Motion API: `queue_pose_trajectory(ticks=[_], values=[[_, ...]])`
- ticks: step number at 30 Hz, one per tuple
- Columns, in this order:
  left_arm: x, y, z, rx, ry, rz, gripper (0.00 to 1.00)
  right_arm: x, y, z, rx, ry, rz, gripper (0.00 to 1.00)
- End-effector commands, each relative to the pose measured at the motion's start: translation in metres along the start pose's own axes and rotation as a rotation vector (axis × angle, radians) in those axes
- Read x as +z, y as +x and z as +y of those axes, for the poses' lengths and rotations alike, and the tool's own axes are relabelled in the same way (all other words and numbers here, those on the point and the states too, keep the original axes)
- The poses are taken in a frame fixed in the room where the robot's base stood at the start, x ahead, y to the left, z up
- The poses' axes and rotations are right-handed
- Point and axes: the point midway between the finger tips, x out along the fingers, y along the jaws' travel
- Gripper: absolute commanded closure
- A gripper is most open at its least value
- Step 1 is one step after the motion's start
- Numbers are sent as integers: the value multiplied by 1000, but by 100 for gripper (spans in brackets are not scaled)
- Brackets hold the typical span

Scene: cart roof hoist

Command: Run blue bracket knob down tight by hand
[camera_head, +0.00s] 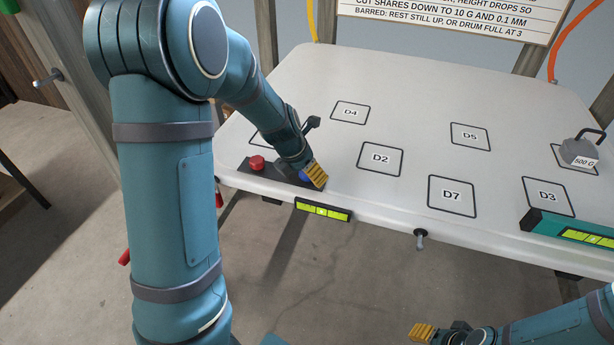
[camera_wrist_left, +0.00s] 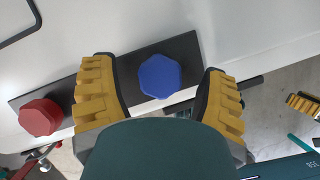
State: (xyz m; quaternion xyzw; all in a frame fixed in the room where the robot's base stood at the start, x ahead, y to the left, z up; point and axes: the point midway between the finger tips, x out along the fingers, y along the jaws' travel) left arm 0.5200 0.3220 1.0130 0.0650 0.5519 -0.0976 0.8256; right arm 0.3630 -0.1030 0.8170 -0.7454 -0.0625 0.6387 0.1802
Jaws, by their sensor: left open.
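The blue knob (camera_wrist_left: 159,76) sits on a dark bracket plate (camera_wrist_left: 187,54) at the table's front edge; in the head view only a sliver of the knob (camera_head: 304,176) shows beside my fingers. My left gripper (camera_head: 316,175) is over it. In the left wrist view, the open left fingers (camera_wrist_left: 163,95) stand on either side of the knob, with gaps visible; contact cannot be seen. A red knob (camera_head: 257,162) sits on the same plate, to the left; it also shows in the left wrist view (camera_wrist_left: 40,117). My right gripper (camera_head: 424,332) is low at the front, away from the table; its opening is unclear.
The white table (camera_head: 400,85) has several marked squares. A 500 g weight (camera_head: 580,150) stands at the right. A green level (camera_head: 570,231) lies at the right front edge, and another level (camera_head: 323,211) is below the bracket. A small handle (camera_head: 420,239) hangs at the front edge.

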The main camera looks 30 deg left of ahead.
Motion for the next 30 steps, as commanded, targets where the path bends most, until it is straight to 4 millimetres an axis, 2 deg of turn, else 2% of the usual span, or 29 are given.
queue_pose_trajectory(ticks=[11,12,17,18,30], values=[[1,5,0,0,1,-1,26,1,2,0,-1,-1,-3,53],[1,5,0,0,1,-1,32,1,2,0,-1,-1,-3,53],[0,5,0,0,1,-1,88,1,2,0,-1,-1,-3,53],[0,5,0,0,1,-1,94,1,2,0,-1,-1,-3,53],[0,6,0,-10,23,0,95,1,2,1,-1,-1,-3,53]])
